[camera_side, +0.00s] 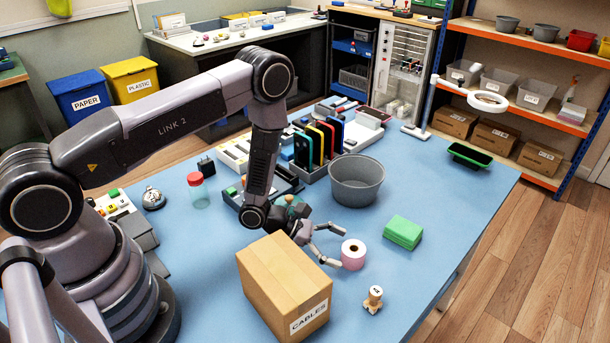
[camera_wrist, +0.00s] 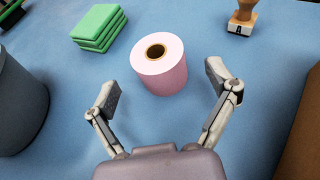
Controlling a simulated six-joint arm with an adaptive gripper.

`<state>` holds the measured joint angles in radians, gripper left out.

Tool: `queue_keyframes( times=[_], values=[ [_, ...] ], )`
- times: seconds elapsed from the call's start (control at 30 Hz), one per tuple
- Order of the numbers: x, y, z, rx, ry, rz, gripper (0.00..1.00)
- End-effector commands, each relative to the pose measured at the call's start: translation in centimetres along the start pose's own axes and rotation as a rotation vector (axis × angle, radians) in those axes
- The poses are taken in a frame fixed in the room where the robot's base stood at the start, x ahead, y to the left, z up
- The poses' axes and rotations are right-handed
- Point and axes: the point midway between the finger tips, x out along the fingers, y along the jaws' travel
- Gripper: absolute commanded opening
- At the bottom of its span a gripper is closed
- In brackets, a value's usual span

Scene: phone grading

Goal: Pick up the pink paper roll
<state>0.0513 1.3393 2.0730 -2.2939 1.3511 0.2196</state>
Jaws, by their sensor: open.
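The pink paper roll (camera_side: 353,255) stands upright on the blue table, to the right of the cardboard box. It has a pale top with a brown core hole, and in the wrist view the roll (camera_wrist: 162,72) is just beyond my fingertips, near the middle between them. My gripper (camera_side: 330,244) is open and low over the table, its fingers pointing toward the roll. In the wrist view my gripper (camera_wrist: 163,88) has its two fingers spread wider than the roll, with nothing held. The side view does not clearly show whether a fingertip touches the roll.
A cardboard box (camera_side: 283,279) labelled CABLES stands close beside my gripper. A grey bowl (camera_side: 357,182) is behind the roll. Green sponges (camera_side: 403,232) lie to its right. A wooden stamp (camera_side: 373,299) stands in front. The table (camera_side: 450,205) is clear at the right.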

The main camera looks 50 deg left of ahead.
Motion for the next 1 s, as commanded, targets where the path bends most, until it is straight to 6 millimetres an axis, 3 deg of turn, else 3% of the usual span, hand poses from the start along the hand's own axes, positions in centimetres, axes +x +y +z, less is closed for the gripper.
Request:
queue_keyframes(
  times=[0.2, 0.47, 1.0],
  values=[
    [3.0, -0.1, 0.2, 0.001, 0.000, -0.003, 0.86],
    [3.4, 0.0, 0.2, -0.001, 0.001, -0.001, 0.86],
    [3.4, 0.0, 0.2, 0.000, 0.000, -0.002, 0.18]
  ],
)
